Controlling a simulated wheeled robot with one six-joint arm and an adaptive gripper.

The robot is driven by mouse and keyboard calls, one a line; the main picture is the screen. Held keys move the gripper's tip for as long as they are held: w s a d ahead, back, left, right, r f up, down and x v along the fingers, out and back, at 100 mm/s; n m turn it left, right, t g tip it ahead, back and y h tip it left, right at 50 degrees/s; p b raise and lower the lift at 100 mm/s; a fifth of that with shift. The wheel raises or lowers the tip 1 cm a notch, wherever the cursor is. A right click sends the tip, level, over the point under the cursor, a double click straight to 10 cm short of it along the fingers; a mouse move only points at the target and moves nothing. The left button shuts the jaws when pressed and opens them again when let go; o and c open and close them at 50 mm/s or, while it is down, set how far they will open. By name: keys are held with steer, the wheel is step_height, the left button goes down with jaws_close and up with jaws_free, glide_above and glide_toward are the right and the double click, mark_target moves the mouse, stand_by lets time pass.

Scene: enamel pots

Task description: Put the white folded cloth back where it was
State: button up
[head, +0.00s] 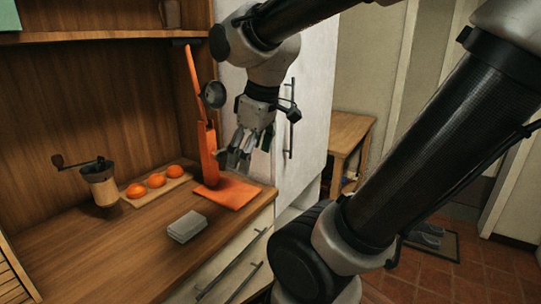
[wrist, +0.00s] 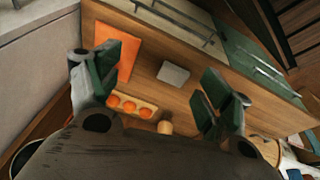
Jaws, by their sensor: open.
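The white folded cloth (head: 187,226) lies flat on the wooden counter, near its front edge, and looks light grey. It also shows in the wrist view (wrist: 173,74), below and between my fingers. My gripper (head: 240,150) is open and empty, held above the right part of the counter, beside the orange stand. In the wrist view its two fingers (wrist: 163,75) are spread wide apart. The cloth is apart from the gripper, lower and to the left in the head view.
An orange upright stand (head: 207,153) with an orange base (head: 228,194) and a ladle (head: 214,95) is close to my gripper. A tray (head: 171,188) with three orange fruits and a grinder (head: 101,184) stand behind the cloth. Counter around the cloth is clear.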

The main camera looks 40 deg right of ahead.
steer(key=s+m, duration=0.1)
steer(key=s+d+m, duration=0.1)
steer(key=s+m, duration=0.1)
steer(key=s+d+m+t, duration=0.1)
steer(key=s+m, duration=0.1)
steer(key=shift+r, duration=0.25)
stand_by(0.9)
